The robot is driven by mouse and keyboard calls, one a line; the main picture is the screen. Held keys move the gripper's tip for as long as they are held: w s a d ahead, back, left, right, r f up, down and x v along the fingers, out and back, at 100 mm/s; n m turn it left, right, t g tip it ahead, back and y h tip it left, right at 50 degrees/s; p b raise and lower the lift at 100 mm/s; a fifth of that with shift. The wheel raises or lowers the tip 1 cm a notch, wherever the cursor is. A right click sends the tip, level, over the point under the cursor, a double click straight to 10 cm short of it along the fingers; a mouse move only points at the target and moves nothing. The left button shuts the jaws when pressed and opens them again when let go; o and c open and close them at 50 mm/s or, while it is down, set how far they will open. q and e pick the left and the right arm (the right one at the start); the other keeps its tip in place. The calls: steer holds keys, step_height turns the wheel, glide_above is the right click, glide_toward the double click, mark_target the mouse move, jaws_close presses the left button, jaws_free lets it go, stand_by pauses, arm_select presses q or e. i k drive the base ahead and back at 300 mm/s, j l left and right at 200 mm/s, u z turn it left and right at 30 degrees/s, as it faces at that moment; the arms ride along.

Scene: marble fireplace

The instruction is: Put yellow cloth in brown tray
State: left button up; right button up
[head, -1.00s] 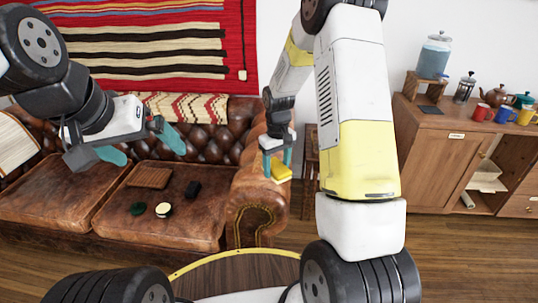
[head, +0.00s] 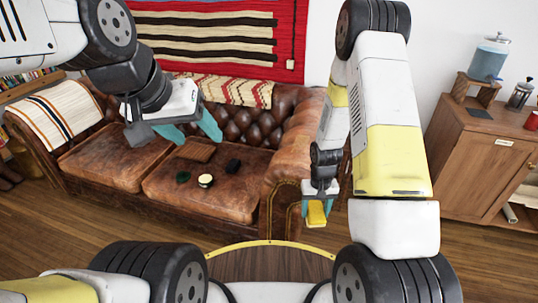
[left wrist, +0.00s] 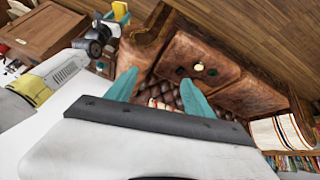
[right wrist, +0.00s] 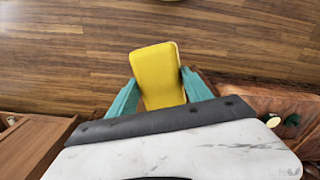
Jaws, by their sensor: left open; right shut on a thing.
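The yellow cloth (head: 316,215) is a small folded pad hanging from my right gripper (head: 320,200). The right wrist view shows the cloth (right wrist: 157,75) between the two teal fingers. In the head view it appears in front of the sofa's right arm, clear of the seat. The brown tray (head: 195,151) is a flat, ribbed brown piece on the sofa's right seat cushion. My left gripper (head: 191,130) is open and empty, appearing just above and left of the tray in the head view. The left wrist view shows its spread fingers (left wrist: 158,92).
On the same cushion are a black object (head: 232,165), a dark green round item (head: 183,177) and a cream-topped round item (head: 205,181). The sofa's rolled right arm (head: 291,170) stands between the cloth and the tray. A wooden cabinet (head: 480,160) stands right.

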mark_target(187, 150)
steer(key=i+j+u, duration=0.15)
steer(key=j+u, duration=0.15)
steer(key=u, duration=0.15)
steer(key=i+j+u, duration=0.2)
steer(key=u, duration=0.25)
steer(key=i+j+u, duration=0.1)
steer(key=i+u, duration=0.2)
steer(key=u, duration=0.15)
steer(key=i+j+u, duration=0.15)
steer(key=u, duration=0.25)
steer(key=i+u, duration=0.4)
steer(key=i+j+z, duration=0.15)
steer(key=i+z, duration=0.2)
steer(key=i, duration=0.25)
steer(key=i+l+z, duration=0.1)
steer(key=i+z, duration=0.25)
steer(key=z, duration=0.15)
steer(key=i+z, duration=0.5)
steer(key=i+j+z, duration=0.15)
steer(key=z, duration=0.35)
steer(key=i+j, duration=0.05)
steer(key=i, duration=0.05)
